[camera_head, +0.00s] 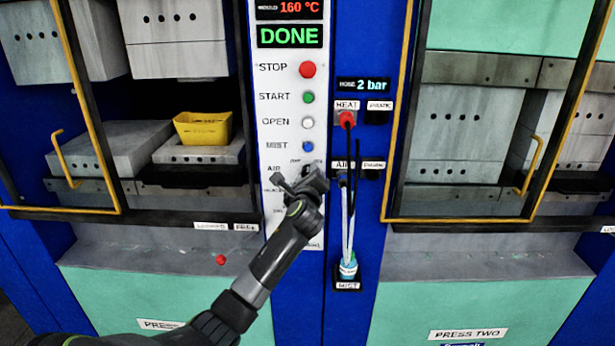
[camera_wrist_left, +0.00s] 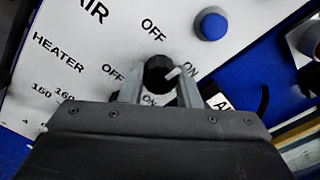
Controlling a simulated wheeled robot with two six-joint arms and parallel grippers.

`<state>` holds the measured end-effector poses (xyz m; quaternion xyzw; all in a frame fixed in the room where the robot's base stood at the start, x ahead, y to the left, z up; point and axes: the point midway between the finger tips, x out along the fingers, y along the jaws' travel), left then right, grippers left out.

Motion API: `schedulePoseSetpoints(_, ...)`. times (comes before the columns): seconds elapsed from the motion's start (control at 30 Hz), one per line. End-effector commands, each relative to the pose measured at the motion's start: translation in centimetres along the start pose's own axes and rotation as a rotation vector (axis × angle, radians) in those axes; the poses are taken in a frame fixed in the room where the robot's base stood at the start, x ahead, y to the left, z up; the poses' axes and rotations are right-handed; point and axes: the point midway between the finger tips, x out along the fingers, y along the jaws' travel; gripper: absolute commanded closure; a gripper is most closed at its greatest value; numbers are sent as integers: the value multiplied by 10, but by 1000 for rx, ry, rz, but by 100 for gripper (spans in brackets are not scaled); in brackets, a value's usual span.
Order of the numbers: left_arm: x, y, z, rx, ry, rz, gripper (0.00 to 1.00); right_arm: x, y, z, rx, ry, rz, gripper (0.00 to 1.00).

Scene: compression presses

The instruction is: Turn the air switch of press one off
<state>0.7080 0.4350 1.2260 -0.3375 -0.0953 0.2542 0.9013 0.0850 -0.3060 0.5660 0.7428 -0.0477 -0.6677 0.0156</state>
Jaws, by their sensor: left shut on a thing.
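The air switch is a black round knob (camera_wrist_left: 159,73) on the white control panel (camera_head: 291,110) of press one. OFF is printed to its upper left and ON to its right. A pale pointer mark on the knob faces the ON side. My left gripper (camera_head: 312,178) is at the AIR row of the panel. In the left wrist view the left gripper (camera_wrist_left: 158,88) has one finger on each side of the knob and is shut on it. In the head view the gripper hides the knob. My right gripper is not in view.
A blue MIST button (camera_head: 308,146) sits just above the gripper, below other buttons and a red STOP button (camera_head: 307,69). HEATER markings lie below. Hoses (camera_head: 348,215) hang close on the right. A yellow tray (camera_head: 203,128) stands in the left press.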

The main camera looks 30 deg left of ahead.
Motion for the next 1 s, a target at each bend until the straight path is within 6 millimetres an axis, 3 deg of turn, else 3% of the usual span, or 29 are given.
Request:
schedulePoseSetpoints(0.5, 0, 2, -2, -436, 1, 2, 93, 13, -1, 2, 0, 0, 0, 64)
schedulePoseSetpoints(1.0, 0, 2, -2, -603, 2, 2, 93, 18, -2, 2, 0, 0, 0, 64)
